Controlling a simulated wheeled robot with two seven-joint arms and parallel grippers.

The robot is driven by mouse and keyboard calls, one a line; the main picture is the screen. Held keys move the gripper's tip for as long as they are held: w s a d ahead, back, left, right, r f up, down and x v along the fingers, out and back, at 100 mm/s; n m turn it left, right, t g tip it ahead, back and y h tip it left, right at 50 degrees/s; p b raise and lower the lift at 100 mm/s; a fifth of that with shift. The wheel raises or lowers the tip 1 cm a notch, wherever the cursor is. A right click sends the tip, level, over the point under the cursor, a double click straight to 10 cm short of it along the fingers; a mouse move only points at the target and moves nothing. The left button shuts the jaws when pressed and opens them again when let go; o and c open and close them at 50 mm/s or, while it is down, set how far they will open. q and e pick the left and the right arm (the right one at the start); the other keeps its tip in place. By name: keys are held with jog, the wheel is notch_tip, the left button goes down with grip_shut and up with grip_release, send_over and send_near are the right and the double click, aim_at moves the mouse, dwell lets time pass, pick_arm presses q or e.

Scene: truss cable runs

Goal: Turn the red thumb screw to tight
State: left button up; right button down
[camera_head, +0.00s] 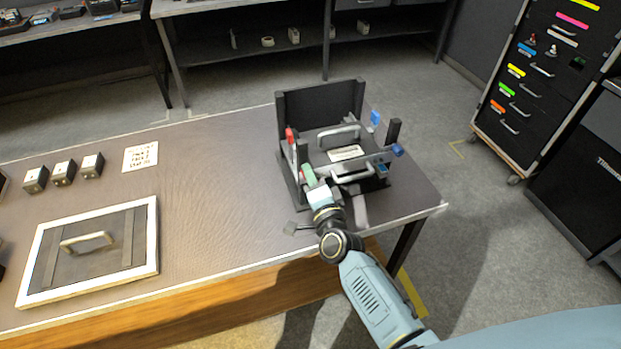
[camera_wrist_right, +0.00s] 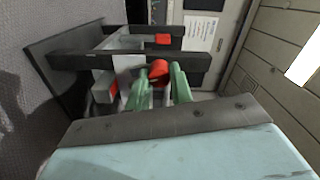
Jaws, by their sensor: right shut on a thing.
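The black fixture (camera_head: 320,98) stands near the right end of the table, with a handled unit (camera_head: 345,152) inside it. My right gripper (camera_head: 309,176) reaches the fixture's front left side, its green fingers pointing at it. In the right wrist view its two green fingers (camera_wrist_right: 167,76) are shut on a round red knob, the red thumb screw (camera_wrist_right: 160,68), at the fixture's dark bar (camera_wrist_right: 125,59). The fingers hide part of the screw, and its angle cannot be read. My left gripper is not in view.
A red part (camera_head: 290,136) stands on the fixture's left side, and blue knobs (camera_head: 397,150) are at its right. The middle of the table (camera_head: 215,190) is clear.

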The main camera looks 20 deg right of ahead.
jog(key=shift+f+m, duration=0.1)
jog(key=shift+m, duration=1.2)
jog(key=shift+b, duration=0.3)
jog(key=c, duration=1.2)
grip_release()
jog(key=shift+c, duration=0.2)
jog(key=s, duration=1.3)
jog(key=shift+s+d, duration=0.2)
